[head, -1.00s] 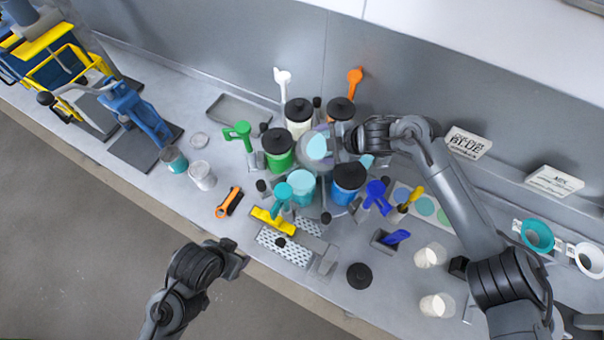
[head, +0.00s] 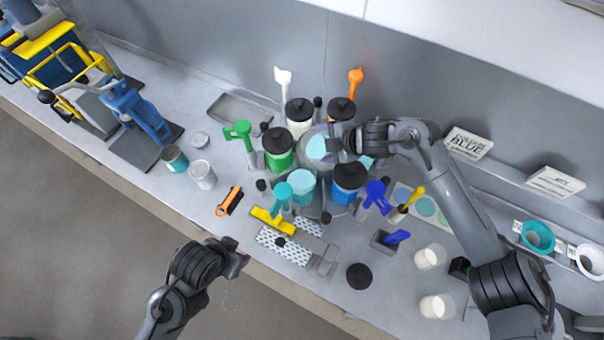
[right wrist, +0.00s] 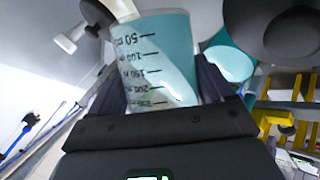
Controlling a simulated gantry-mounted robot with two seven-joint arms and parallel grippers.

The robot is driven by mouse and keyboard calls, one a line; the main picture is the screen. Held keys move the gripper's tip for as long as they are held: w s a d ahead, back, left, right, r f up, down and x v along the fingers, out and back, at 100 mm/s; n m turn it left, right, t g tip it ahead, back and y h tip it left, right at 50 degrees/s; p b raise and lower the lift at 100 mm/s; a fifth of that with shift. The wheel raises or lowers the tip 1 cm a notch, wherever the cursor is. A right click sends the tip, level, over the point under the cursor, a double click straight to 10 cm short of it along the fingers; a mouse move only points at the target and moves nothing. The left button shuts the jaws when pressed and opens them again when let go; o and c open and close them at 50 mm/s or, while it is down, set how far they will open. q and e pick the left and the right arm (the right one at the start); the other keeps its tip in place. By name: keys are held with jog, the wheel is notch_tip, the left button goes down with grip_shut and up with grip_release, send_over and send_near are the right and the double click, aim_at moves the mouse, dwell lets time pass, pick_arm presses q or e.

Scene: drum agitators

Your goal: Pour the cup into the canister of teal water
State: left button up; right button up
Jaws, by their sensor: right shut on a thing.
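A clear graduated cup (head: 317,147) with pale teal content is gripped by my right gripper (head: 334,142) above the ring of canisters. In the right wrist view the cup (right wrist: 158,62) sits between the fingers, tilted, with its printed scale upside down. The canister of teal water (head: 301,187) stands lidless at the front of the ring, below and left of the cup. A teal round surface, perhaps this canister (right wrist: 230,63), shows beside the cup in the right wrist view. No stream is clearly visible. My left gripper (head: 238,258) is empty in front of the bench; its jaw gap is unclear.
Black-lidded green (head: 278,155), blue (head: 347,183) and white (head: 299,120) canisters crowd around the cup. A teal-handled tool (head: 282,195) and a yellow one (head: 270,220) are in front. Two small cups of white stuff (head: 430,257) stand at right.

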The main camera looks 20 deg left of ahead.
pick_arm(q)
jog(key=shift+d+f, duration=0.15)
jog(key=shift+d, duration=0.1)
jog(key=shift+w+f+b, duration=0.15)
jog(key=shift+f+b, duration=0.1)
jog(key=shift+b, duration=0.15)
pick_arm(e)
jog(key=shift+f+t, duration=0.1)
jog(key=shift+t, duration=0.3)
pick_arm(q)
jog(key=shift+d+f, duration=0.2)
jog(key=shift+f, duration=0.05)
pick_arm(e)
jog(key=shift+f+n+h, duration=0.1)
jog(key=shift+n+h, duration=0.2)
dwell(0.6)
pick_arm(q)
jog(key=shift+w+a+f+b, duration=0.1)
jog(key=shift+b, duration=0.25)
pick_arm(e)
jog(key=shift+t, duration=0.3)
pick_arm(q)
jog(key=shift+d+f, duration=0.15)
jog(key=shift+d, duration=0.1)
pick_arm(e)
jog(key=shift+r, duration=0.25)
